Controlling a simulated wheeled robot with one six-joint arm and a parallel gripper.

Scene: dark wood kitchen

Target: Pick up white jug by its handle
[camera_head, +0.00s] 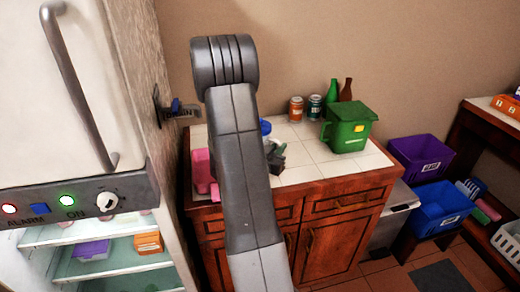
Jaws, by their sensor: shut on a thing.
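I see no white jug in the head view. My grey arm rises through the middle of the view and bends at its top. My gripper cannot be made out; the arm hides part of the counter behind it. A green lidded container (348,127) with a side handle and a yellow label stands upright on the white-tiled counter (303,172).
A small dark object (275,157) and a blue one (265,127) show beside my arm. A pink container (202,171) is left of it. Cans (296,109) and bottles (331,91) stand at the back. An open fridge (92,252) is left, crates (441,207) right.

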